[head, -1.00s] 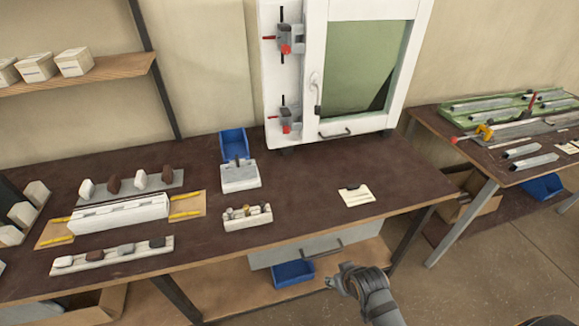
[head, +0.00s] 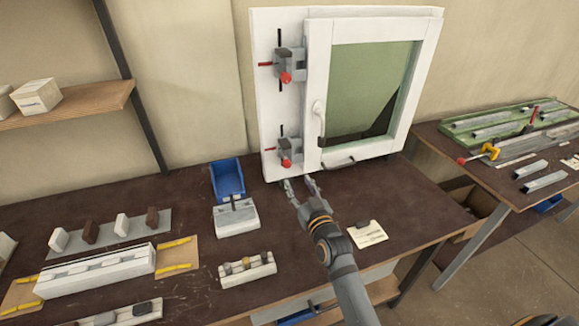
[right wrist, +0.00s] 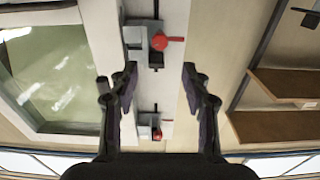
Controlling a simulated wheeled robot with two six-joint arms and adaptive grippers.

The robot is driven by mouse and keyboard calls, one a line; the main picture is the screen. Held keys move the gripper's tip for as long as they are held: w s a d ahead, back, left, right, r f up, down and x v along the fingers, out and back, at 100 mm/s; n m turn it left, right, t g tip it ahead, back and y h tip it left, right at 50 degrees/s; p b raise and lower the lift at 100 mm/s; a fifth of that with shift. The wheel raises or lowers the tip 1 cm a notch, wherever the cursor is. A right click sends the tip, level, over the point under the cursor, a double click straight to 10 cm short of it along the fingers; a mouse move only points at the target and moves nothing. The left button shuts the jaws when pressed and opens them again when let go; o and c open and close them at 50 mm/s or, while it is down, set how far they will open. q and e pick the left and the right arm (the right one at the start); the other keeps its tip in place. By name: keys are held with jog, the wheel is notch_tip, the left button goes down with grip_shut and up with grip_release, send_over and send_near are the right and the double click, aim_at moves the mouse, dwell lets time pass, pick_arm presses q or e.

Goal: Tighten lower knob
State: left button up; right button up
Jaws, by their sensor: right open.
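The lower clamp's red knob (head: 286,162) sits on the grey lower clamp (head: 288,150) on the white window frame's left post. A red bar sticks out to the left of that clamp. The upper clamp's red knob (head: 285,77) is above it on the same post. My right gripper (head: 299,182) is open and empty, with its fingers up just below the lower clamp. The right wrist view is upside down; there the lower knob (right wrist: 160,41) and the upper knob (right wrist: 157,134) both show between the open fingers. I see no contact with either knob. My left gripper is not in view.
A blue bin (head: 228,181) and a white block fixture (head: 236,217) stand left of my right arm. A small rack (head: 247,269) lies nearer. A white card (head: 367,234) lies right of the arm. A side table (head: 500,140) holds metal profiles.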

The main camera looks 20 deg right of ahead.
aim_at(288, 166)
jog(key=w, duration=0.5)
jog(key=shift+w+a+f+p, duration=0.15)
jog(key=shift+p, duration=0.25)
jog(key=w, duration=0.3)
jog(key=shift+w+f, duration=0.1)
jog(key=shift+w, duration=0.2)
jog(key=shift+c, duration=0.2)
jog(key=c, duration=0.7)
grip_shut()
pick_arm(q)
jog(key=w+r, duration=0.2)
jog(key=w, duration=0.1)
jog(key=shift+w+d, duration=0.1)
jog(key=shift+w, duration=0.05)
